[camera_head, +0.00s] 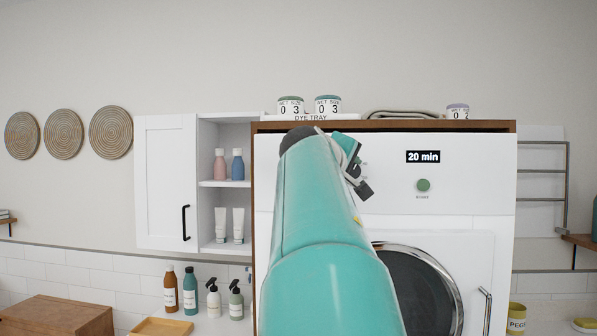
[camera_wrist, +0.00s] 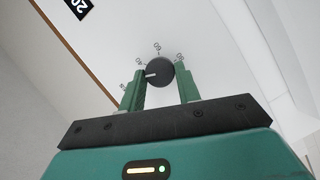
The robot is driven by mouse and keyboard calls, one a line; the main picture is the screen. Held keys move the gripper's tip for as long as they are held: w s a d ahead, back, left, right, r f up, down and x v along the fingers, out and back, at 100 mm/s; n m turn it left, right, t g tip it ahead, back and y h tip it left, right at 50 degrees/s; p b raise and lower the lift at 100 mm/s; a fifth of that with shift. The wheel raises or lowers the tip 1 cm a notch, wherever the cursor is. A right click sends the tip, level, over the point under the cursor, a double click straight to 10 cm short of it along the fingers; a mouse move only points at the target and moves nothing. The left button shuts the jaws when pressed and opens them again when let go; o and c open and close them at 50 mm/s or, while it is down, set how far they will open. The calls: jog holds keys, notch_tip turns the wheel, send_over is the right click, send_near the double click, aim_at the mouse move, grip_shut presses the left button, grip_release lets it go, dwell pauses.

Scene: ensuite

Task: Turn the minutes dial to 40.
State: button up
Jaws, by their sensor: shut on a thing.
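The minutes dial (camera_wrist: 159,68) is a round dark knob on the white machine front, with a white pointer line that points left in the wrist view. In the head view my gripper (camera_head: 357,178) is at the machine's panel, and my arm and gripper hide the dial. The display (camera_head: 423,157) reads "20 min".
A green round button (camera_head: 423,185) sits below the display. The round glass door (camera_head: 425,290) is lower on the machine. A dye tray (camera_head: 312,117) with labelled jars and a folded cloth (camera_head: 402,114) lie on top. A white cabinet (camera_head: 165,185) stands left.

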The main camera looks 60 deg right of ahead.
jog(key=m, duration=0.1)
jog(key=m+t+y, duration=0.1)
jog(key=m, duration=0.1)
jog(key=m+t+y, duration=0.1)
jog(key=m, duration=0.1)
jog(key=shift+s+d+r, duration=0.1)
jog(key=shift+s+r, duration=0.05)
jog(key=shift+r, duration=0.1)
dwell(0.4)
jog(key=o, duration=1)
jog(key=shift+d+f, duration=0.1)
jog(key=shift+d, duration=0.05)
jog(key=v, duration=1.4)
jog(key=shift+s+r, duration=0.1)
jog(key=shift+r, duration=0.25)
